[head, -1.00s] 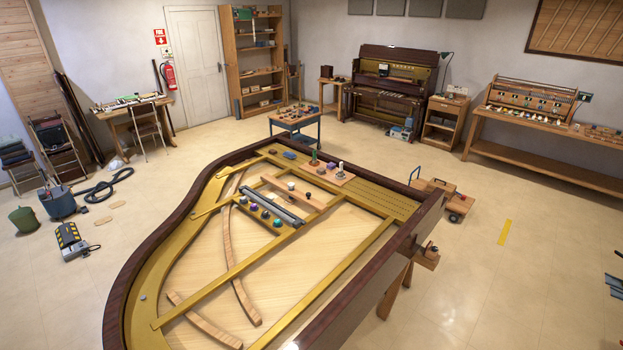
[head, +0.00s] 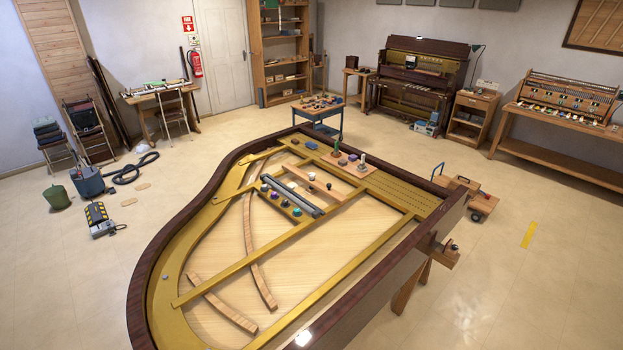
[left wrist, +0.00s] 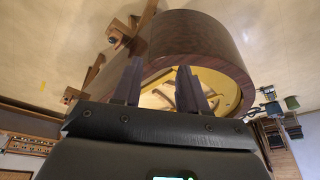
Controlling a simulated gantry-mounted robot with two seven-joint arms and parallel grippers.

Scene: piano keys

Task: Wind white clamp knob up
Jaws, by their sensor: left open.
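The piano's open case (head: 137,290) shows its gold frame in the head view. A small white knob (head: 312,176) stands on a wooden strip laid across the frame, with a dark knob (head: 328,185) beside it. I cannot tell for sure that this white knob is the clamp's. My left gripper (left wrist: 160,85) shows in the left wrist view, its two dark fingers apart with nothing between them. The piano's dark curved case (left wrist: 195,35) lies beyond the fingers; the white knob cannot be made out there. Neither gripper shows in the head view.
A dark bar (head: 290,196) with several coloured knobs lies beside the strip. A wooden block (head: 445,254) with a dark knob juts from the piano's right side. A blue cart (head: 318,115) stands behind.

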